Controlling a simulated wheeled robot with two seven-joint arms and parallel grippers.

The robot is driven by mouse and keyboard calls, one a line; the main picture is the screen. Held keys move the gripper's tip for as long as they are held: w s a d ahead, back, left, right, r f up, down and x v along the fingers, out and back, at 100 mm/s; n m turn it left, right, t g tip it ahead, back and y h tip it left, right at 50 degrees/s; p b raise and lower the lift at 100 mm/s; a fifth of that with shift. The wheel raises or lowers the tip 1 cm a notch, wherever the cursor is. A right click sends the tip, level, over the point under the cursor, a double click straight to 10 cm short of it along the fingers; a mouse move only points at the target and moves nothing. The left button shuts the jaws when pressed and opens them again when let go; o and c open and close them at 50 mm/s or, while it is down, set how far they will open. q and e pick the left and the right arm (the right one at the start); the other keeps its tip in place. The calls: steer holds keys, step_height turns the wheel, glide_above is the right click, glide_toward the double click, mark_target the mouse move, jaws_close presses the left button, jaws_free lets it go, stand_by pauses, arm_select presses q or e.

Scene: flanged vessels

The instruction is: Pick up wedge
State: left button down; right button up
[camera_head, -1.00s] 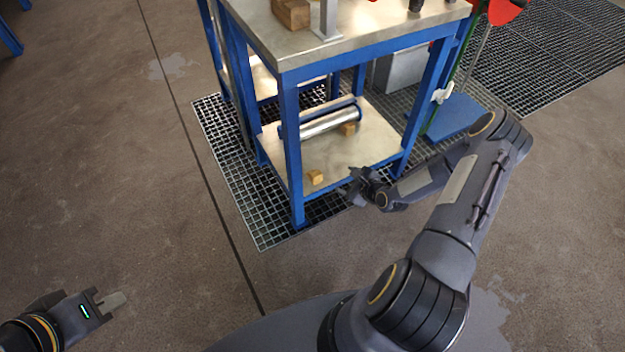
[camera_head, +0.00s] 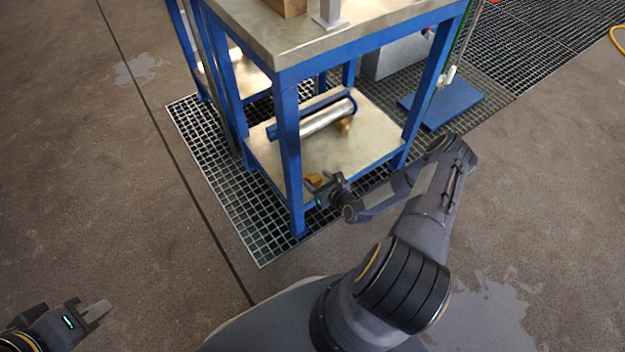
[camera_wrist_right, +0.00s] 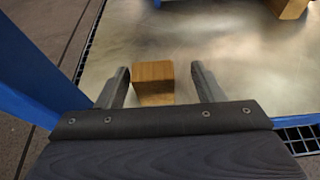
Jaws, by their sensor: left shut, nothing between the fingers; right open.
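A small wooden wedge (camera_head: 314,180) lies near the front edge of the table's lower metal shelf (camera_head: 350,158). My right gripper (camera_head: 325,188) is at the front of that shelf, right by the wedge. In the right wrist view the wedge (camera_wrist_right: 153,82) shows between the two open fingers of my right gripper (camera_wrist_right: 161,88), nearer the left finger, with gaps on both sides. Its near end is close to the palm edge in that view. My left gripper (camera_head: 98,310) is shut and empty over the bare floor at the lower left.
A blue table leg (camera_head: 289,150) stands just left of the right gripper and also fills the left of the right wrist view (camera_wrist_right: 35,70). A metal cylinder (camera_head: 325,118) lies further back, with another wooden block (camera_head: 346,124) beside it. The tabletop (camera_head: 290,38) is above.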

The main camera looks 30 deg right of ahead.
mark_target(311, 175)
steer(key=x, duration=0.3)
steer(key=b+x, duration=0.1)
steer(key=shift+w+a+r, duration=0.2)
steer(key=shift+w+a, duration=0.15)
steer(key=c, duration=1.1)
